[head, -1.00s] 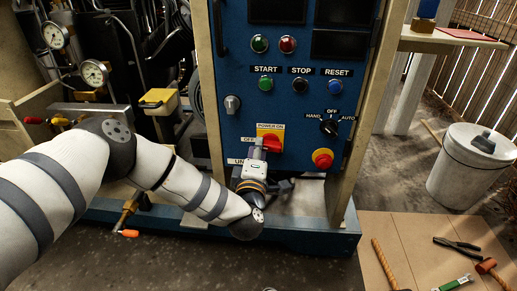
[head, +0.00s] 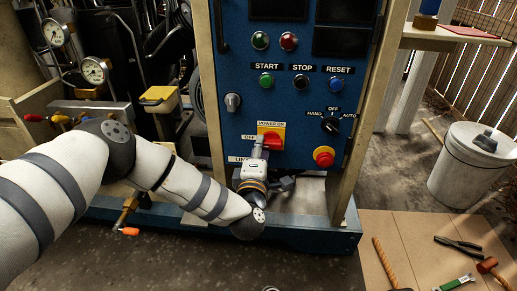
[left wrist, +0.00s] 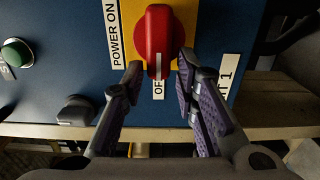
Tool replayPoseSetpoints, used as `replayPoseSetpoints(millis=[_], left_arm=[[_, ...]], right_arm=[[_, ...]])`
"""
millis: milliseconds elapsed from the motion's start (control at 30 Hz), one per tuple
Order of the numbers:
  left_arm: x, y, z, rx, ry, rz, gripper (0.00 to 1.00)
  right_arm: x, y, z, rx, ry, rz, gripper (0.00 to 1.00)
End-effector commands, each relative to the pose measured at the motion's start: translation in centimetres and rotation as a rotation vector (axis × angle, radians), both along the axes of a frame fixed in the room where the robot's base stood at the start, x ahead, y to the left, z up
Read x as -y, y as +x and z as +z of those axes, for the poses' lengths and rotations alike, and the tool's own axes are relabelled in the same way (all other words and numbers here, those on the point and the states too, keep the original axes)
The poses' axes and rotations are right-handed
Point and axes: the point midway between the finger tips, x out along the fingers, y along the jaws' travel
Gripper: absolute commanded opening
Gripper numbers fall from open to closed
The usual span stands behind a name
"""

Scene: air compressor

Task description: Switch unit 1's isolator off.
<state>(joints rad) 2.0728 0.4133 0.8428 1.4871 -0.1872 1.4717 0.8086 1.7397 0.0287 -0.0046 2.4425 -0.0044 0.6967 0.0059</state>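The isolator is a red rotary handle (head: 272,141) on a yellow plate (head: 264,127), low on the blue panel. In the left wrist view, the red handle (left wrist: 158,35) lies along the line to the OFF label (left wrist: 158,89), with its white mark at the OFF end. POWER ON is printed to its side. My left gripper (head: 260,145) is in front of the handle's OFF end. In the left wrist view, its fingertips (left wrist: 160,68) stand apart on either side of that end, with small gaps showing.
The blue panel (head: 238,112) also carries START, STOP and RESET buttons, a HAND/OFF/AUTO selector (head: 329,125) and a red emergency button (head: 324,157) close to the right of my gripper. A cream frame post (head: 361,120) stands at the right. Pliers (head: 457,243) lie on a floor board.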

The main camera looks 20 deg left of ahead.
Motion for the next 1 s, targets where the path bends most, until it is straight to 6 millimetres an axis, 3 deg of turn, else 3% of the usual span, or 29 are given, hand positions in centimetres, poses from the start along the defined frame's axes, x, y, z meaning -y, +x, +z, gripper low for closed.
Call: replayPoseSetpoints(millis=[367, 700, 833, 1000], left_arm=[[0.0, -0.6, 0.0, 0.0, 0.002, 0.003, 0.38], [2.4, -8.8, -0.1, -0.003, 0.001, 0.0, 0.38], [3.0, -10.8, 0.0, -0.001, 0.002, 0.001, 0.38], [3.2, -11.6, 0.0, 0.0, 0.002, 0.003, 0.38]], right_arm=[[0.0, 0.0, 0.0, 0.0, 0.0, 0.0, 0.0], [0.0, 0.0, 0.0, 0.0, 0.0, 0.0, 0.0], [0.0, 0.0, 0.0, 0.0, 0.0, 0.0, 0.0], [0.0, 0.0, 0.0, 0.0, 0.0, 0.0, 0.0]])
